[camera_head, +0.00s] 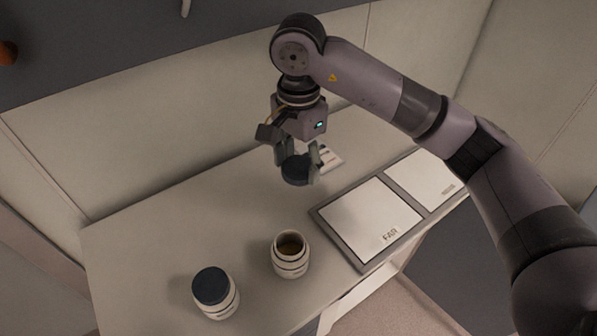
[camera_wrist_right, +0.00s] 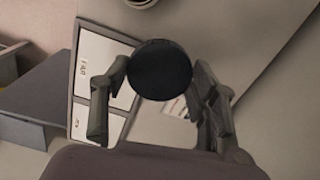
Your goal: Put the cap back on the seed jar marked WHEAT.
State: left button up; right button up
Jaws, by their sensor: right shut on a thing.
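A dark round cap (camera_head: 296,170) is held between the fingers of my right gripper (camera_head: 297,165), above the back part of the table. The same cap (camera_wrist_right: 160,69) shows in the right wrist view between the two fingers of the gripper (camera_wrist_right: 160,85). An open jar (camera_head: 290,256) with brown contents stands upright near the middle front of the table, apart from the gripper. A second jar (camera_head: 215,292) with a dark cap on stands to its left. The labels on both jars are too small to read. My left gripper is not in view.
A small white item (camera_head: 331,158) lies behind the gripper. The left part of the tabletop (camera_head: 160,235) is clear.

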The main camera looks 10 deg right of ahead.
dwell(0.4)
jog(key=s+d+f+n, duration=0.7)
jog(key=s+d+n, duration=0.2)
jog(key=s+n, duration=0.2)
jog(key=shift+n, duration=0.3)
jog(key=shift+s, duration=0.1)
